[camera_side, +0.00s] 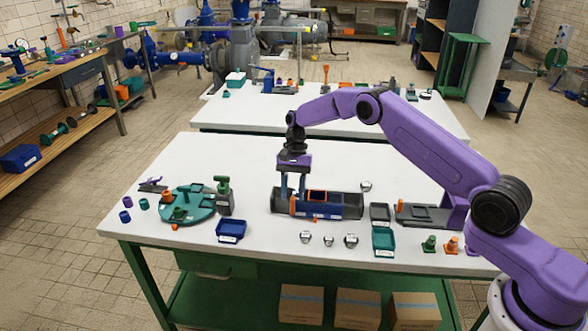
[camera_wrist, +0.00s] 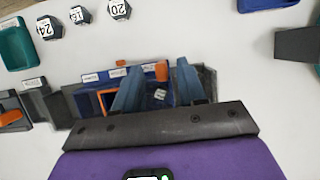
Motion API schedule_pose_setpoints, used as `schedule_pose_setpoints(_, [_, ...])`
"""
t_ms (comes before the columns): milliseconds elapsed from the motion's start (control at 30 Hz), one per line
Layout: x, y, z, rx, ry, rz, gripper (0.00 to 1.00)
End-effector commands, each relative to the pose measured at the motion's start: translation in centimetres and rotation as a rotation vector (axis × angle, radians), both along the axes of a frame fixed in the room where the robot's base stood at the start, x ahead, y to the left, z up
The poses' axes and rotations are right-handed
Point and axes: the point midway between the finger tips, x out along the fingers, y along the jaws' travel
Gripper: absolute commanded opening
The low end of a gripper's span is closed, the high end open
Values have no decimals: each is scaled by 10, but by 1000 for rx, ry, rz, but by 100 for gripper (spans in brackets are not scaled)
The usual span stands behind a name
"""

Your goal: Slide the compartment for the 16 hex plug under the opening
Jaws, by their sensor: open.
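A long dark grey rail holder (camera_side: 354,214) stands on the white table and holds a blue compartment slide (camera_side: 335,211). An orange-rimmed opening (camera_side: 317,191) sits over its middle; the rim also shows in the wrist view (camera_wrist: 102,98). An orange handle (camera_wrist: 162,71) rises near one end of the slide, at the left in the side view (camera_side: 293,206). My gripper (camera_wrist: 157,80) is open and pointing down, with its fingers on either side of this handle. Whether they touch it cannot be told. A small white-marked piece (camera_wrist: 160,94) shows between the fingers. Compartment labels are too small to read.
Hex plugs marked 24 (camera_wrist: 48,28) and 20 (camera_wrist: 119,8), with a smaller one (camera_wrist: 80,15) between, lie in front of the holder. Another plug (camera_side: 366,186) lies behind it. Grey (camera_side: 380,212) and teal (camera_side: 383,241) trays stand right; a turntable (camera_side: 187,205) stands left.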

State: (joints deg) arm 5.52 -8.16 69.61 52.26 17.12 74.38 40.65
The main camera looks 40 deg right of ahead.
Motion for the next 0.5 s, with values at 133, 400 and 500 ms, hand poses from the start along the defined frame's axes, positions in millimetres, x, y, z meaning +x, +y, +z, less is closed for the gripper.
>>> schedule_pose_setpoints(133, [10,-8,31,-1,-6,-1,40])
schedule_pose_setpoints(400, [22,-21,70,-1,-3,-1,40])
schedule_pose_setpoints(500, [23,-23,78,-1,-3,-1,40])
